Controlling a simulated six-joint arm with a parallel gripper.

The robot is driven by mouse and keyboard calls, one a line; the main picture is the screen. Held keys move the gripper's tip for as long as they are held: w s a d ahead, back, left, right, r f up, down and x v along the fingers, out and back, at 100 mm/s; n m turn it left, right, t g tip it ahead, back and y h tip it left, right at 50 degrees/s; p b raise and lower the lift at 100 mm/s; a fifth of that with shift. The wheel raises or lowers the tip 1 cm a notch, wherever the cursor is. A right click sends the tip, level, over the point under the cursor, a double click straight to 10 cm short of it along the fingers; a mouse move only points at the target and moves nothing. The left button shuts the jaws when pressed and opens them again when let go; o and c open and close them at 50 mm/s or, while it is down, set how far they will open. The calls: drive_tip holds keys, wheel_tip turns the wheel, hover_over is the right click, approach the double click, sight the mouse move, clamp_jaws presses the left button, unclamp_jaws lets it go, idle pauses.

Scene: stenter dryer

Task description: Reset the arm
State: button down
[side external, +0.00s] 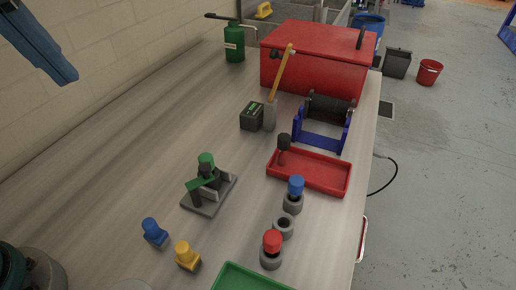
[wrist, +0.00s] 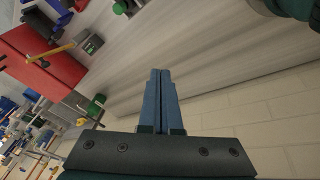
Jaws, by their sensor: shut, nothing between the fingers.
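My gripper (wrist: 160,74) shows in the wrist view, with its two blue fingers together and nothing between them. It is held in the air, clear of the bench and the wall, and its fingertips touch nothing I can see. In the side view a blue part enters at the top left, in front of the brick wall; I cannot tell which part of my arm it is. The workbench (side external: 110,160) lies below.
On the bench stand a red box (side external: 318,45), a green can (side external: 234,45), a blue roller stand (side external: 322,140), a red tray (side external: 325,178), a grey fixture (side external: 222,192), a blue peg (side external: 154,232), a yellow peg (side external: 187,256) and a green tray (side external: 245,280).

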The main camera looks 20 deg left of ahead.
drive_tip(key=s+a+f+m+t, duration=0.1)
drive_tip(key=s+f+m, duration=0.1)
drive_tip(key=f+m, duration=0.2)
drive_tip(key=s+a+f+m+h, duration=0.1)
drive_tip(key=s+f+m, duration=0.2)
drive_tip(key=f+m, duration=0.2)
wheel_tip(320, 180, down, 2)
drive_tip(key=shift+s+f+t, duration=0.2)
drive_tip(key=shift+s+t, duration=0.05)
drive_tip(key=shift+t, duration=0.15)
idle(0.3)
